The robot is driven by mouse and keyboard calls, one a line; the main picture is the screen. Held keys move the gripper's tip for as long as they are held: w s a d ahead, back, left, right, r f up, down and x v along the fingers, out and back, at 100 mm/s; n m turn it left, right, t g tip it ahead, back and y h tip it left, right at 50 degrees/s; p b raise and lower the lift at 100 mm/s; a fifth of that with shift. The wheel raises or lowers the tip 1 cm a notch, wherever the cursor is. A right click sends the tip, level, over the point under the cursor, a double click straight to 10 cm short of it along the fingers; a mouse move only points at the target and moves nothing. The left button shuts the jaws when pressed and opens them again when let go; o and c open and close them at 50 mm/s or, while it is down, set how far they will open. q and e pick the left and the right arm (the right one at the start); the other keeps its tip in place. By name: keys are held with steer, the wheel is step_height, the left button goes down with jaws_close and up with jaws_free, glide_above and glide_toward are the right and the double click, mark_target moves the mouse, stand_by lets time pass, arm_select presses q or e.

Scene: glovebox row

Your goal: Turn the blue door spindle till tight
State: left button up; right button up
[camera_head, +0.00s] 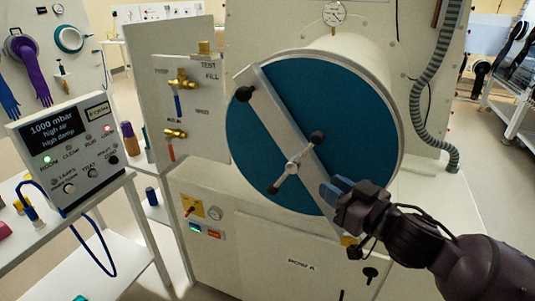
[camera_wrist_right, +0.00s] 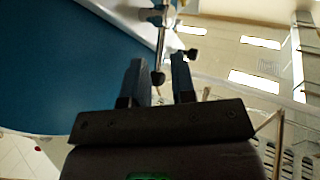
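The round blue door (camera_head: 345,150) is closed on the white cylinder, with a pale bar (camera_head: 275,115) slanting across its face. The spindle (camera_head: 292,168) sits on the bar near the door's middle. It is a silver hub with a cross handle, with black knobs at upper right and lower left. My right gripper (camera_head: 331,188) is below and right of the spindle, near the door's lower right edge. In the right wrist view my gripper (camera_wrist_right: 159,80) has its fingers apart. A black knob of the spindle handle (camera_wrist_right: 160,40) appears between them; contact cannot be told. My left gripper is out of view.
A valve panel (camera_head: 200,120) stands left of the door. A control box (camera_head: 75,150) reading "1000 mbar, high air, high damp" is on a side table at left. A grey corrugated hose (camera_head: 418,100) hangs on the right. A round gauge (camera_head: 334,13) is above the door.

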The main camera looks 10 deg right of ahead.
mark_target(295, 164)
steer(key=w+a+m, duration=0.1)
steer(key=w, duration=0.2)
steer(key=w+a+m, duration=0.1)
steer(key=w+a, duration=0.1)
steer(key=w, duration=0.1)
steer(key=w+a+m+p, duration=0.1)
steer(key=w+a, duration=0.1)
steer(key=w, duration=0.1)
steer(key=shift+w+a+r+m, duration=0.2)
steer(key=shift+w+m, duration=0.1)
steer(key=shift+w, duration=0.1)
steer(key=shift+f, duration=0.1)
jaws_close()
